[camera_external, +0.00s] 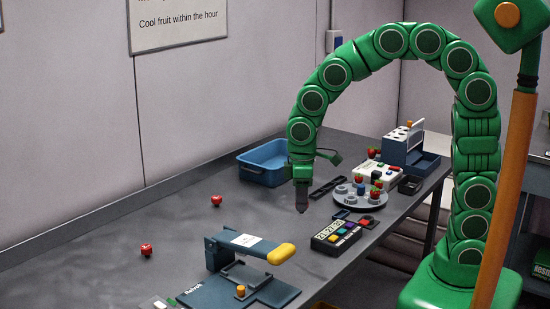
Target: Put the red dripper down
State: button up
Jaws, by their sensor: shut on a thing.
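My gripper (302,198) points straight down over the table, just left of the grey round rack. It is shut on a narrow, dark, tapered thing, taken as the red dripper, whose tip hangs below the jaws. It is small here, the jaws hide most of it, and I cannot make out any red on it. I cannot tell whether its tip touches the table or hangs just above it.
A blue tray (262,176) stands behind my gripper. The round rack (345,199) and a keypad box (325,240) are to its right. A blue press with a yellow handle (281,254) is in front.

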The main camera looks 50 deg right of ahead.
jog(key=w+d+r+m, duration=0.1)
jog(key=w+d+r, duration=0.2)
jog(key=w+d, duration=1.1)
jog(key=w+d+f, duration=0.1)
jog(key=w+d, duration=0.4)
jog(key=d, duration=0.6)
jog(key=w+d, duration=0.6)
jog(key=d, duration=0.4)
jog(key=shift+m, duration=0.3)
jog(key=shift+w+d+f, duration=0.55)
jog(key=shift+w+f, duration=1)
jog(key=shift+w, duration=0.55)
jog(key=shift+w+d+f, duration=0.55)
jog(key=shift+w+f, duration=0.95)
jog(key=shift+w, duration=0.55)
jog(key=shift+w+d+f, duration=0.55)
jog(key=shift+w+f, duration=1)
jog(key=shift+w, duration=0.55)
jog(key=shift+f, duration=0.1)
jog(key=shift+w+f, duration=0.2)
jog(key=shift+w, duration=0.05)
jog(key=shift+f, duration=1.65)
jog(key=shift+f, duration=0.1)
